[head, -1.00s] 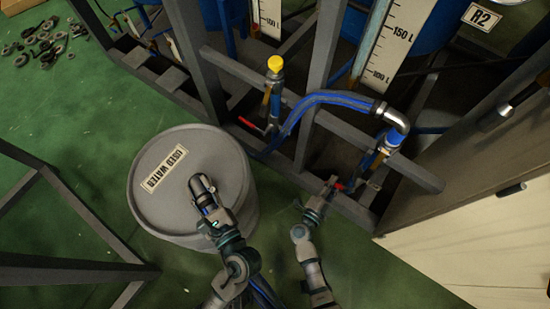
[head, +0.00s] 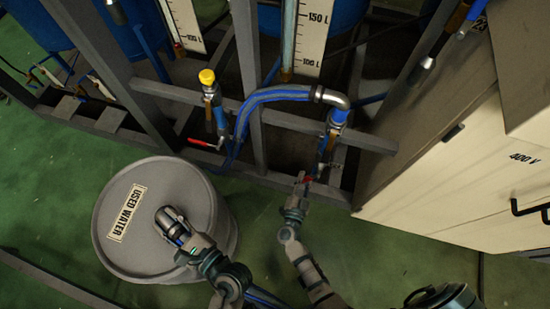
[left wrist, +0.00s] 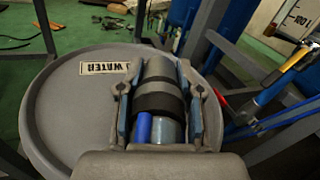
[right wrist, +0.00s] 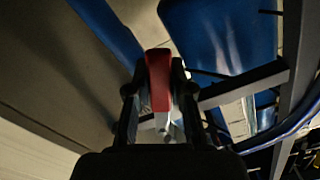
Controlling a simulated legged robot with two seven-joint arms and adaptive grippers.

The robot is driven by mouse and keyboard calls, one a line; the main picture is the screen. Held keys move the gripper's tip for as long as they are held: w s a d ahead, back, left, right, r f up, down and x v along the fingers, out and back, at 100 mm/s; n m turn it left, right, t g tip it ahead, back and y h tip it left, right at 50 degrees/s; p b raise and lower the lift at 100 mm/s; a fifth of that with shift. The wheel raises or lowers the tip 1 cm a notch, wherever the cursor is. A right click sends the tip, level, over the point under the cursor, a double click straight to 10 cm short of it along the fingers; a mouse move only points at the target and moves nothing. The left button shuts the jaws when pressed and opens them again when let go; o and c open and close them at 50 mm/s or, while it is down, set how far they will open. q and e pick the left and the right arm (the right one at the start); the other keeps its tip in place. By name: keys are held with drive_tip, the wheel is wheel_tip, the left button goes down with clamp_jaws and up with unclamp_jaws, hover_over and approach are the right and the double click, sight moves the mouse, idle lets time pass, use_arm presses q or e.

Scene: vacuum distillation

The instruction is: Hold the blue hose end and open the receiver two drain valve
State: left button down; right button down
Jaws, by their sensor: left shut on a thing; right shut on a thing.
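My left gripper (head: 172,222) is shut on the blue hose end (left wrist: 158,92), a grey and black fitting with blue hose below it. It holds the hose end over the lid of the grey drum (head: 112,255) labelled USED WATER. My right gripper (head: 304,180) is shut on a red valve handle (right wrist: 158,80), which lies between its fingers in the right wrist view. This drain valve (head: 326,145) is below the metal elbow (head: 334,99) where the blue hose (head: 265,94) joins. The valve body is partly hidden in the right wrist view.
Another valve pipe with a yellow cap (head: 207,77) and red handle (head: 204,143) stands left of the hose. Grey frame bars (head: 250,70) surround the pipes. A beige cabinet (head: 450,180) stands at the right. Green floor (head: 370,265) is open in front.

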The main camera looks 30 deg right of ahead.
drive_tip(key=shift+f, duration=0.15)
drive_tip(key=c, duration=1)
unclamp_jaws()
